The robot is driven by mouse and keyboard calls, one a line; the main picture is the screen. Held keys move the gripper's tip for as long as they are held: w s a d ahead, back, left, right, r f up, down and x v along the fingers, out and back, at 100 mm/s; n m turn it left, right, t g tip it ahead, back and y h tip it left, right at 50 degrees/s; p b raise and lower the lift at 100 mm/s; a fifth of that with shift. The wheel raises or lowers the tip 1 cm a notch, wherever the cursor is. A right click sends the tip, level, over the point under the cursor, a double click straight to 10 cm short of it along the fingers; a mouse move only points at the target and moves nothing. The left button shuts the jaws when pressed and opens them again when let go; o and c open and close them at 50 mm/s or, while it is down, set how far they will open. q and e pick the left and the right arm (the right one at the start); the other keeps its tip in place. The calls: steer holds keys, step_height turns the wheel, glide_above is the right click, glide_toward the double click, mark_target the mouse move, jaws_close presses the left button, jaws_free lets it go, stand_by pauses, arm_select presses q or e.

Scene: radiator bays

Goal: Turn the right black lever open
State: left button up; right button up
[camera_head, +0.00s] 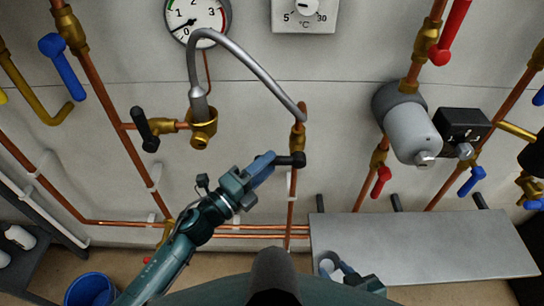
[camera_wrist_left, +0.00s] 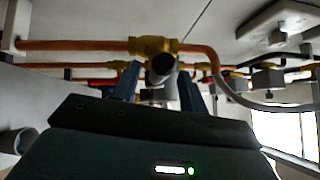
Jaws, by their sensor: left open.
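The right black lever (camera_head: 291,160) sits on a brass valve (camera_head: 298,137) on a vertical copper pipe and points left. My left gripper (camera_head: 268,163) is at the lever's left end, its blue fingers open. In the left wrist view the fingers (camera_wrist_left: 163,88) stand either side of the lever's dark round end (camera_wrist_left: 161,68), below the brass valve body (camera_wrist_left: 153,45). I cannot tell whether they touch it. A second black lever (camera_head: 145,130) is on the left valve. My right gripper (camera_head: 345,270) is low in the head view, partly seen; its jaws are unclear.
A grey hose (camera_head: 245,62) arches from the left brass valve to the right pipe. A pressure gauge (camera_head: 196,18) is above. A grey metal shelf (camera_head: 430,245) fills the lower right. A blue bucket (camera_head: 90,290) stands lower left. A grey pump (camera_head: 410,130) is to the right.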

arm_select(q)
steer(key=shift+x, duration=1.25)
steer(key=shift+c, duration=0.4)
jaws_close()
